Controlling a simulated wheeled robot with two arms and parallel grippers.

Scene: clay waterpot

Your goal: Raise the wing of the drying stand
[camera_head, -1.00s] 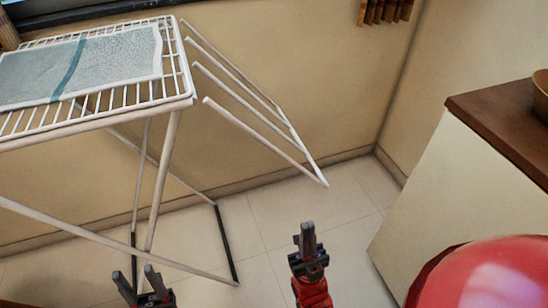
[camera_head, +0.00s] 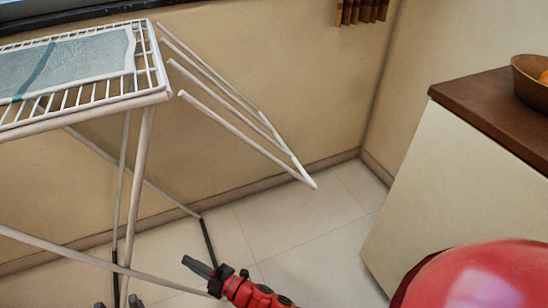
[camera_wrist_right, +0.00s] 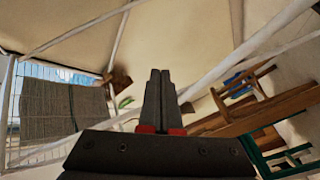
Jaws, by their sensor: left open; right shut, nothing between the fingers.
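The white drying stand (camera_head: 142,150) is at the left in the head view. Its wing (camera_head: 305,175), a frame of white bars, slants down to the right from the stand's right side. My right gripper (camera_head: 190,262) is shut and empty, low beside a black-tipped stand leg, below the wing and to its left. Its tip points up and left. In the right wrist view its closed fingers (camera_wrist_right: 159,95) show among white bars; I cannot tell which bars these are. My left gripper (camera_head: 118,304) is open at the bottom edge, with only its fingertips showing.
A pale grey-blue cloth (camera_head: 65,65) lies on the stand's top rack. A cabinet (camera_head: 440,175) with a brown top and a bowl (camera_head: 528,88) stands at the right. My red body part fills the lower right. Tiled floor (camera_head: 320,235) below the wing is clear.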

